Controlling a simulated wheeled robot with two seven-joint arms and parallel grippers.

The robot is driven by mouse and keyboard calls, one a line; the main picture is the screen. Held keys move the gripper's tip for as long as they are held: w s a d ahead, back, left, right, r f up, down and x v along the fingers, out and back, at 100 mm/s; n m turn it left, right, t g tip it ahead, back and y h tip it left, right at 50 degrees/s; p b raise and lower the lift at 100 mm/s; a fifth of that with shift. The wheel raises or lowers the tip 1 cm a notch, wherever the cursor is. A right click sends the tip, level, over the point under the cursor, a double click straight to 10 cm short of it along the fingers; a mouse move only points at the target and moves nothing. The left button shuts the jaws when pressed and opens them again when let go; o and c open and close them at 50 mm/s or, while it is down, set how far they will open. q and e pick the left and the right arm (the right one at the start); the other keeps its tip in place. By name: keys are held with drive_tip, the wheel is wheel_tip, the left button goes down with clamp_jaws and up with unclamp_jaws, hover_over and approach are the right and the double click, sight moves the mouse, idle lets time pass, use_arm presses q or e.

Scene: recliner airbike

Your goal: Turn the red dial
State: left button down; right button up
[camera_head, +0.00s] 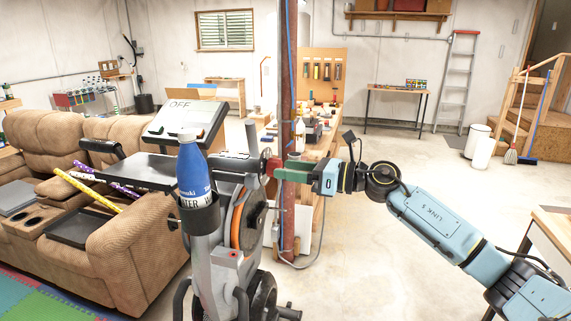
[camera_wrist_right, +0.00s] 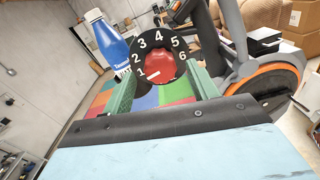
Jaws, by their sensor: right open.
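The red dial (camera_wrist_right: 160,66) shows in the right wrist view, set in a black round plate numbered 1 to 6. Its white mark lies at the lower left, by the 1. My right gripper (camera_wrist_right: 161,74) is open, with its green fingers on the left and right sides of the dial in that view; I cannot tell whether they touch it. In the head view my right gripper (camera_head: 283,173) reaches in from the right, level with the exercise bike's (camera_head: 240,210) upper body. My left gripper is not in view.
A blue bottle (camera_head: 194,170) stands in the bike's holder, near a screen reading OFF (camera_head: 185,115). A reddish-brown post (camera_head: 288,100) rises close to my right gripper. A brown recliner sofa (camera_head: 130,245) is at left. The floor at right (camera_head: 390,270) is clear.

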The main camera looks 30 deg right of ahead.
drive_tip(key=shift+x, duration=0.8)
drive_tip(key=c, duration=1)
